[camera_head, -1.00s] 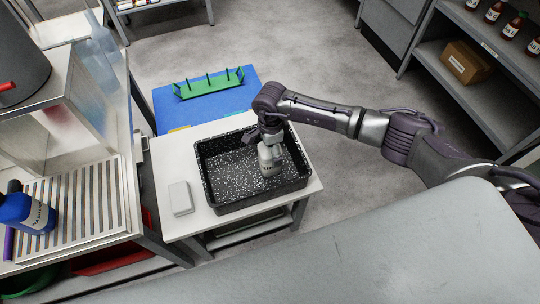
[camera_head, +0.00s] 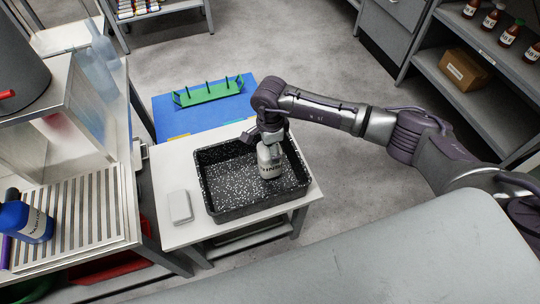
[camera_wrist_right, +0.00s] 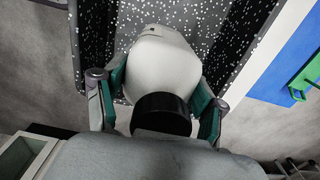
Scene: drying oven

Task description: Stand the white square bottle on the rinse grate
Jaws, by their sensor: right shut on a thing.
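The white bottle (camera_head: 269,161) with a dark-lettered label is upright in the black speckled tray (camera_head: 238,211), toward its right side. My right gripper (camera_head: 269,138) comes down on it from above. In the right wrist view the two fingers stand on either side of the white bottle body (camera_wrist_right: 163,68), with its black cap (camera_wrist_right: 161,114) between them, shut on it. I cannot tell whether its base touches the tray floor. The slatted metal rinse grate (camera_head: 92,205) is at the left. My left gripper is not in view.
A blue bottle (camera_head: 27,220) stands on the grate's left part; its right part is bare. A white box (camera_head: 180,206) lies beside the tray on the white table (camera_head: 165,165). A green rack (camera_head: 207,93) sits on a blue surface behind. The tray walls surround the white bottle.

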